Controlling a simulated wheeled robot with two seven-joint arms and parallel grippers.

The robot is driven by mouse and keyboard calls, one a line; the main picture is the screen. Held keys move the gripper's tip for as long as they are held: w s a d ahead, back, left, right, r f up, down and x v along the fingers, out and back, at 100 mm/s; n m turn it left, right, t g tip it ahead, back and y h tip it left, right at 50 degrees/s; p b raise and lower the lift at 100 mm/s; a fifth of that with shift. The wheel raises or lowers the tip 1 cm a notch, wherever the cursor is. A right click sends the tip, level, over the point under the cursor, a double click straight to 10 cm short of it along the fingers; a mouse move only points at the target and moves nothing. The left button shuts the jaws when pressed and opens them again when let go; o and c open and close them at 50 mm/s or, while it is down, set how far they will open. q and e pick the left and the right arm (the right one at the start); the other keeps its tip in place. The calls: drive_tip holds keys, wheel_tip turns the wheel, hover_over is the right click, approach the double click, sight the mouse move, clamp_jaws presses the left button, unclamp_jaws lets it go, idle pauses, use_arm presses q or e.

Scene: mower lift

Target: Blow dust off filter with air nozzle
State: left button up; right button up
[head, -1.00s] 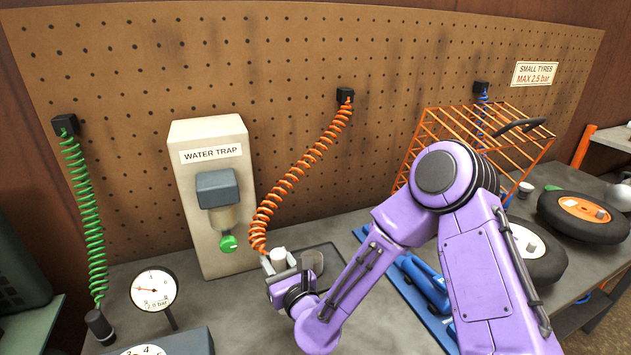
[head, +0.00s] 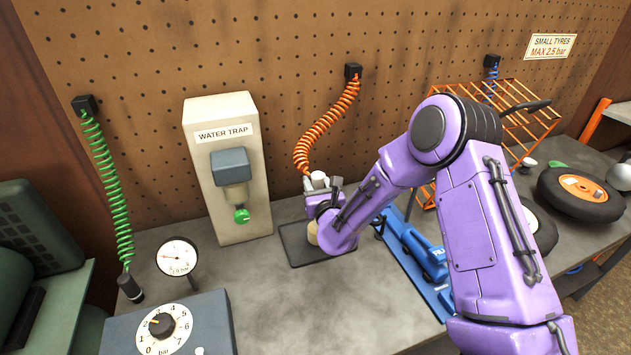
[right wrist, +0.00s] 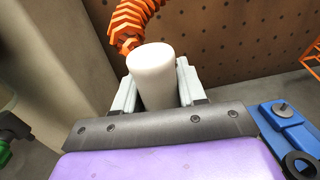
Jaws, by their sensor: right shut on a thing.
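My right gripper (head: 321,184) is shut on the white air nozzle (head: 318,178), whose orange coiled hose (head: 327,125) runs up to the pegboard. In the right wrist view the nozzle (right wrist: 153,75) is a pale cylinder between the two grey fingers (right wrist: 155,92), with the orange hose (right wrist: 133,20) at its far end. A tan round piece, likely the filter (head: 313,234), shows just below my right gripper, over the dark mat (head: 294,252). My wrist hides most of it, and I cannot tell whether the nozzle points at it. My left gripper is out of view.
The water trap (head: 228,185) stands left of the mat. A gauge (head: 178,256) and a regulator box (head: 215,313) are at front left, beside a green hose (head: 107,180). Blue tools (head: 425,254), an orange rack (head: 515,113) and tyres (head: 583,198) lie right. The front middle bench is clear.

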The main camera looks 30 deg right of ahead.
drive_tip(key=shift+s+r, duration=0.1)
drive_tip(key=shift+s+d, duration=0.1)
drive_tip(key=shift+s, duration=0.05)
drive_tip(key=shift+s+d, duration=0.25)
drive_tip(key=shift+s, duration=0.15)
drive_tip(key=shift+w, duration=0.1)
drive_tip(key=shift+x, duration=0.95)
drive_tip(key=shift+a+b, duration=0.25)
drive_tip(key=shift+b, duration=0.05)
drive_tip(key=shift+w+a+b, duration=0.2)
drive_tip(key=shift+a+b, duration=0.1)
drive_tip(key=shift+a, duration=0.5)
